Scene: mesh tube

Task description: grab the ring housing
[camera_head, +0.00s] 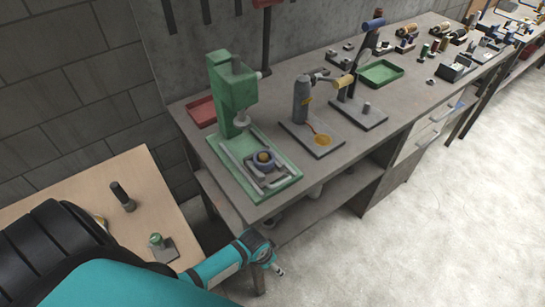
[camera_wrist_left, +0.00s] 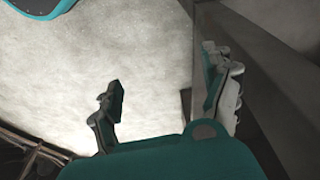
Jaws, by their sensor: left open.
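My left gripper (camera_head: 276,269) is below and in front of the bench edge, well apart from the ring. In the left wrist view its two fingers (camera_wrist_left: 165,95) are spread with nothing between them. That view shows floor and a bench leg, not the ring. My right gripper is not in view.
The grey workbench (camera_head: 340,150) has a lower shelf beneath. A red tray (camera_head: 202,112), a grey bottle-like tool (camera_head: 302,100) on a plate and a green tray (camera_head: 380,73) stand on it. A wooden table (camera_head: 130,190) is at left. Floor (camera_head: 430,230) at right is clear.

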